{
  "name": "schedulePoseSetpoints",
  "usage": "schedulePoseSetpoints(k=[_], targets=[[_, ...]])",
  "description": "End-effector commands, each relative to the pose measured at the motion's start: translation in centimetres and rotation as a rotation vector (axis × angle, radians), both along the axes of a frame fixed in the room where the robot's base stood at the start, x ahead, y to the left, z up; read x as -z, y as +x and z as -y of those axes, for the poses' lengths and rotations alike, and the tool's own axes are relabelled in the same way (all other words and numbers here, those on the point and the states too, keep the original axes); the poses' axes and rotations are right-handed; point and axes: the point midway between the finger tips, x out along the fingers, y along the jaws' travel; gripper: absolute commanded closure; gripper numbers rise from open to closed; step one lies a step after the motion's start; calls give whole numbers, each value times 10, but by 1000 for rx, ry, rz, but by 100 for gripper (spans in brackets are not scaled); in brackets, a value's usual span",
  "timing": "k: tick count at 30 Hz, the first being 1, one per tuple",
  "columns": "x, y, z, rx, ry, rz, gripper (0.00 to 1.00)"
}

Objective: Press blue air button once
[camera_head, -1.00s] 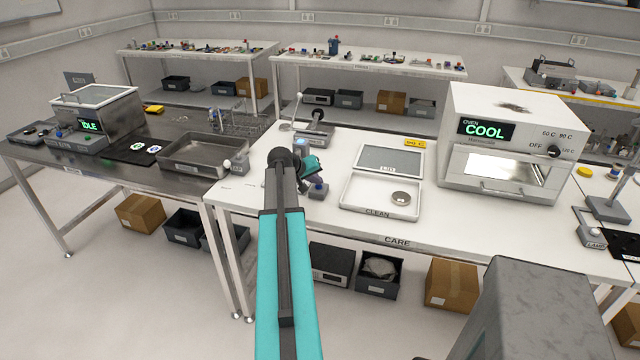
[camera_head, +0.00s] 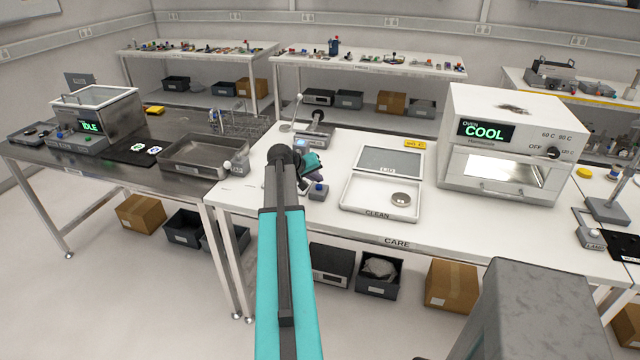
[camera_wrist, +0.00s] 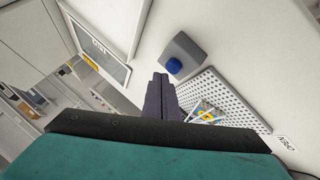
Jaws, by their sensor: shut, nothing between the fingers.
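The blue air button (camera_head: 319,186) sits on top of a small grey box near the front left of the white table. In the wrist view the blue button (camera_wrist: 174,66) is a round cap on the grey box (camera_wrist: 186,50), just beyond my fingertips. My gripper (camera_wrist: 160,77) is shut and empty, its dark fingers together beside the button in the picture, with a small gap between them. In the head view my gripper (camera_head: 311,165) is just above and behind the box, partly hidden by my arm.
A white tray (camera_head: 347,205) with a round metal dish lies to the right, its lid marked. The oven (camera_head: 500,130) reads COOL farther right. A stand with a lever (camera_head: 318,130) is behind my gripper. A perforated white plate (camera_wrist: 232,100) lies beside the box in the wrist view.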

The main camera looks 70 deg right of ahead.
Motion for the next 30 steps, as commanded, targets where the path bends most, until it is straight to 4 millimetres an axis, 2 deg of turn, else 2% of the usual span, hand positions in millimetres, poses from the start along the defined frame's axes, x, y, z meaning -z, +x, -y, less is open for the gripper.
schedulePoseSetpoints(k=[16, 30], targets=[[-6, 0, 0, 1, 0, 1, 100], [-36, 0, 0, 1, -1, 2, 100]])
